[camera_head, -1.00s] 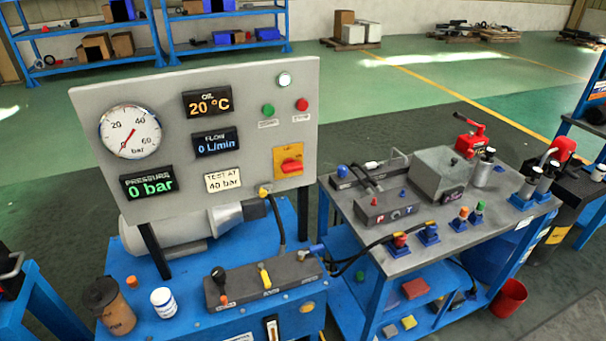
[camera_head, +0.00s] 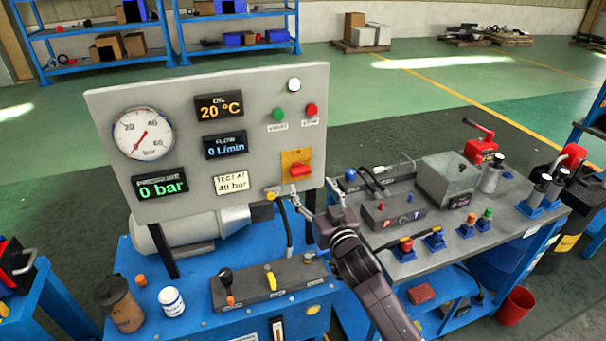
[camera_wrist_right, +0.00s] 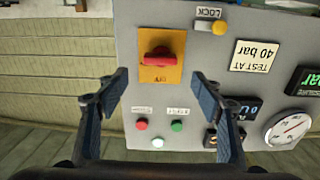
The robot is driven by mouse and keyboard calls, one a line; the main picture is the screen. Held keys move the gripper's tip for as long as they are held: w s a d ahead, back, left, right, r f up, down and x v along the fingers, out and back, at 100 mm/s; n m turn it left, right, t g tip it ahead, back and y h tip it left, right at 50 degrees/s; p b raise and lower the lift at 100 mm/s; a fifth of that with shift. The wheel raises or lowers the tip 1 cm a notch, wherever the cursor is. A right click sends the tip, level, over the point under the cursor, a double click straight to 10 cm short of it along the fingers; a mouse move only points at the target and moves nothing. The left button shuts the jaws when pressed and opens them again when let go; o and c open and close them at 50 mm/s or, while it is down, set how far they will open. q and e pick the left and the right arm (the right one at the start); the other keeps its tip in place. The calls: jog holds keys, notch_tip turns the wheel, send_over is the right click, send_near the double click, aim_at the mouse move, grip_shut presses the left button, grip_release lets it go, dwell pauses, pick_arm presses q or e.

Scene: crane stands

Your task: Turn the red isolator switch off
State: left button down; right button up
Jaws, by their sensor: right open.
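The red isolator switch (camera_head: 300,171) sits on a yellow-orange plate (camera_head: 296,157) at the right side of the grey control panel (camera_head: 104,108). Its red handle lies roughly level across the plate. In the right wrist view, turned upside down, the switch (camera_wrist_right: 157,57) shows ahead of the fingers, on its orange plate (camera_wrist_right: 176,73). My right gripper (camera_head: 308,200) is below and to the right of the switch, near the panel's lower right corner. In the right wrist view the gripper (camera_wrist_right: 159,92) has its fingers wide apart with nothing between them. My left gripper is out of view.
A yellow knob marked LOCK (camera_wrist_right: 219,28) is close to the switch. Green (camera_head: 278,114) and red (camera_head: 312,109) buttons sit above it. A hose (camera_head: 290,225) hangs below the panel. The grey workbench (camera_head: 415,262) with fittings stands to the right.

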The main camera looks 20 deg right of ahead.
aim_at(302, 173)
jog(key=shift+w+a+f+p, duration=0.1)
jog(key=shift+w+p, duration=0.2)
jog(key=shift+w, duration=1.65)
jog(key=shift+w+a+p, duration=0.1)
jog(key=shift+w+p, duration=0.2)
jog(key=shift+w, duration=1.6)
jog(key=shift+c, duration=0.7)
jog(key=c, duration=1)
